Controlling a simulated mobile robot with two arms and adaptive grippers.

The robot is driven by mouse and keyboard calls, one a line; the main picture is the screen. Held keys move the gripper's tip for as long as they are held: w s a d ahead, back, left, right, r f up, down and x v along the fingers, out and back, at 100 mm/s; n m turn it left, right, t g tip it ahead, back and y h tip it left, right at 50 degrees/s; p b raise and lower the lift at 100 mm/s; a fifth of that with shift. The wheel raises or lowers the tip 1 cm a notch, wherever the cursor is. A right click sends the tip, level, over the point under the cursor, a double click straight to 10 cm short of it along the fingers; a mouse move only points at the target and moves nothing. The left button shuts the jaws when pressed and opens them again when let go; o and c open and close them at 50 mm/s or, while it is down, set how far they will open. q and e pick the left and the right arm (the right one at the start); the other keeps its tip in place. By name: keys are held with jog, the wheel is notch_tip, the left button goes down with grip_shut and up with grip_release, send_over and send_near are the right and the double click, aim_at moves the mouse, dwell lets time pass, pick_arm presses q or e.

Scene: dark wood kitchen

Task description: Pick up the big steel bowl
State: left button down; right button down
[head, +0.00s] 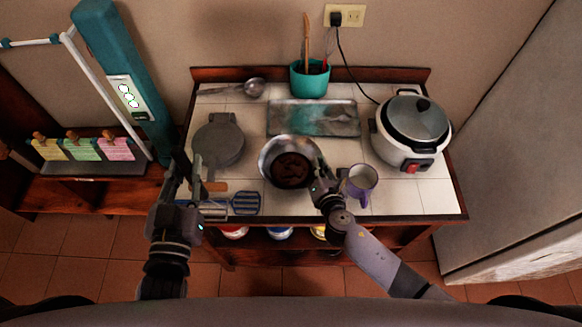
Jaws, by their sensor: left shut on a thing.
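The big steel bowl (271,153) sits at the front middle of the tiled counter, with dark brown stuff inside. My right gripper (321,168) is at the bowl's right rim, pointing away from me. Its fingers are dark and small, so I cannot tell whether they are open around the rim or shut. My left gripper (186,166) is at the counter's left edge, well apart from the bowl. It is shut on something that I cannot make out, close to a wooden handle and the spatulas.
A grey round pan or press (219,141) and blue slotted spatulas (246,203) lie left of the bowl. A purple mug (361,184) stands close right of my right gripper. Behind are a metal tray (315,118), a rice cooker (408,135) and a teal utensil pot (310,82).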

pick_arm(q)
jog(key=shift+r, duration=0.1)
pick_arm(e)
jog(key=shift+r, duration=0.2)
dwell(0.6)
pick_arm(q)
jog(key=shift+r+p, duration=0.4)
jog(key=shift+p, duration=0.1)
pick_arm(e)
jog(key=shift+r, duration=1.55)
pick_arm(q)
jog(key=shift+f+b, duration=0.3)
pick_arm(e)
notch_tip(320, 180, up, 17)
jog(key=shift+f, duration=0.2)
